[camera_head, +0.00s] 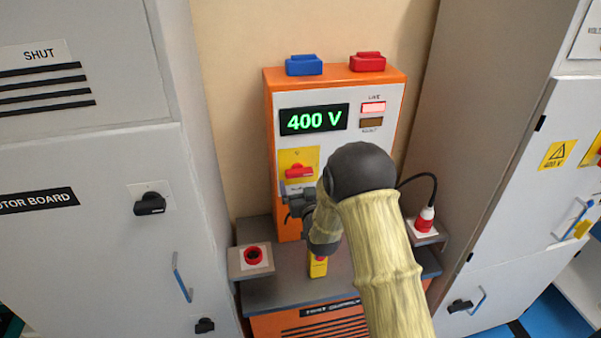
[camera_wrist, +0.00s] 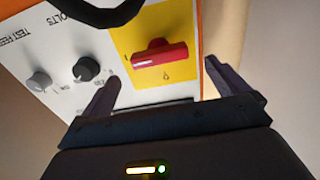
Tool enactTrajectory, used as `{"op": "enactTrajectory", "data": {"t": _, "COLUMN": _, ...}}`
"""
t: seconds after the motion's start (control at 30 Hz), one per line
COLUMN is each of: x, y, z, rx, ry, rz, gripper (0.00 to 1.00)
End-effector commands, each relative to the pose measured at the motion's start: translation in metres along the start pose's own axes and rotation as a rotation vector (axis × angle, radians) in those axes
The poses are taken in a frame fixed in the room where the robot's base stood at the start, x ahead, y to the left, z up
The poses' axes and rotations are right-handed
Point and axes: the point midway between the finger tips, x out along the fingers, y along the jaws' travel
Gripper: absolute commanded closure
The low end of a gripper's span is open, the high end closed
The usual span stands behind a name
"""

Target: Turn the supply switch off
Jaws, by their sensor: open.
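The supply switch is a red rotary handle (camera_head: 298,171) on a yellow plate on the front of an orange and white cabinet. In the wrist view the red handle (camera_wrist: 160,55) lies crosswise, its white mark at the left end, and a "0" is printed on the plate below it. The display (camera_head: 314,119) reads 400 V in green, and the lamp under LIVE (camera_head: 373,107) is lit. My gripper (camera_head: 299,203) is open in front of the panel, just below the switch. In the wrist view its fingers (camera_wrist: 164,88) are spread, with the handle ahead between them, apparently untouched.
A black knob (camera_wrist: 86,68) and a grey knob (camera_wrist: 39,80) sit beside the yellow plate. A red socket (camera_head: 254,255) and a red plug (camera_head: 425,219) with a black cable flank the bench. Tall grey cabinets stand close on both sides. Blue and red blocks (camera_head: 367,62) lie on top.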

Motion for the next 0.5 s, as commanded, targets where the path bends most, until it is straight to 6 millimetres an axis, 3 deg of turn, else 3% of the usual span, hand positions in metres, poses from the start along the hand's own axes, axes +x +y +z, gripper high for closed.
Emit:
{"op": "enactTrajectory", "data": {"t": 0.2, "x": 0.029, "y": 0.000, "z": -0.002, "rx": 0.000, "ry": 0.001, "rz": 0.000, "gripper": 0.01}}
{"op": "enactTrajectory", "data": {"t": 0.5, "x": 0.042, "y": 0.000, "z": 0.000, "rx": 0.000, "ry": 0.000, "rz": 0.000, "gripper": 0.01}}
